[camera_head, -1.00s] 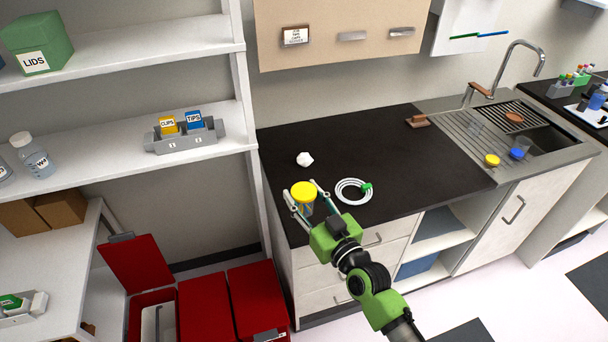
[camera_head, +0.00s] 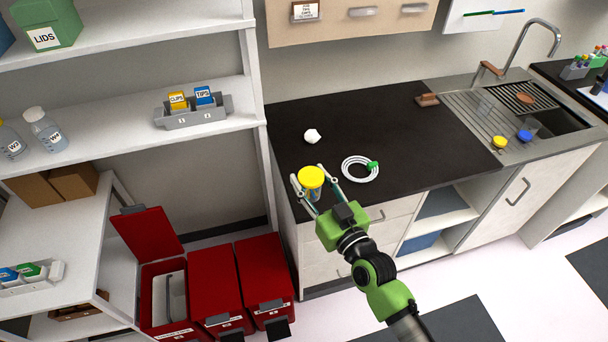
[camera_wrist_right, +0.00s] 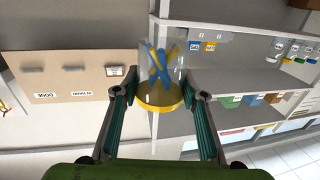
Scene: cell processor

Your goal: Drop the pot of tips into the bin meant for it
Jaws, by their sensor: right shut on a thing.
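The pot of tips is a clear pot with a yellow lid (camera_head: 311,176). My right gripper (camera_head: 308,174) is shut on it, at the left end of the dark counter near its front edge. In the wrist view the pot (camera_wrist_right: 160,75) sits between the two fingers, with blue and yellow sticks inside. Three red bins stand on the floor to the left of the counter. The left bin (camera_head: 150,312) has its lid raised; the middle bin (camera_head: 212,285) and right bin (camera_head: 262,268) are closed. Their front labels are too small to read. My left gripper is not in view.
Shelves (camera_head: 120,130) stand above and left of the bins. A grey holder (camera_head: 192,112) carries cards reading CLIPS and TIPS.

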